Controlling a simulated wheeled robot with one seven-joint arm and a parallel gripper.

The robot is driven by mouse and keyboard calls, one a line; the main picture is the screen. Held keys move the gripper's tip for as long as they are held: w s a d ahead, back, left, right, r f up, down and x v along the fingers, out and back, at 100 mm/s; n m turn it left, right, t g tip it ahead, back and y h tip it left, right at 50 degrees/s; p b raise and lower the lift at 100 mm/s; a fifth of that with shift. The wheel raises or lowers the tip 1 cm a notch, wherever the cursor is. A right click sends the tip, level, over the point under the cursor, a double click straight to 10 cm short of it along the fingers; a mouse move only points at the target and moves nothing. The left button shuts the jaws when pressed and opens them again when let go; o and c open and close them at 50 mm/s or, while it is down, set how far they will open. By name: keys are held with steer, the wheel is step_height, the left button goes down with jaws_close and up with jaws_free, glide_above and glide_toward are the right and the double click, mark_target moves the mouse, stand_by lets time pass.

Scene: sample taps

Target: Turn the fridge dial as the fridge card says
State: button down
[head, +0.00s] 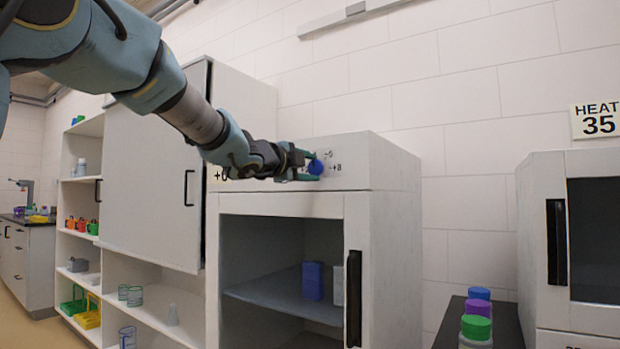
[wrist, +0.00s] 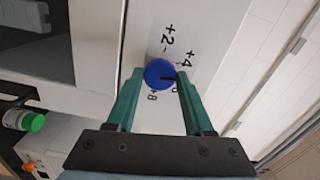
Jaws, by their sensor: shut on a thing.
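The fridge dial is a blue round knob (head: 316,167) on the top front panel of the white fridge (head: 395,215); it also shows in the wrist view (wrist: 158,74). My gripper (wrist: 161,76) is shut on it, one green finger on each side. In the wrist view a dark pointer line on the knob faces right, roughly between the +4 mark and a partly hidden mark below it that looks like 6. Marks +2 and 8 also show. A label at the panel's left (head: 220,174) starts with "+", its digit partly covered by my gripper.
The fridge compartment shows a blue box (head: 313,281) on a shelf. A second white cabinet (head: 540,240) stands right, under a card reading HEAT 35 (head: 597,119). Capped bottles (head: 476,325) stand between them. A tall cabinet (head: 150,170) is left of the fridge.

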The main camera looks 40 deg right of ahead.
steer(key=m+b, duration=0.2)
steer(key=m, duration=0.2)
steer(key=shift+f+m, duration=0.15)
steer(key=shift+m, duration=0.15)
steer(key=shift+m+b, duration=0.95)
steer(key=shift+m, duration=0.55)
steer(key=shift+c, duration=1.6)
jaws_free()
steer(key=v, duration=1)
steer(key=shift+a+b, duration=0.4)
steer(key=shift+b, duration=0.05)
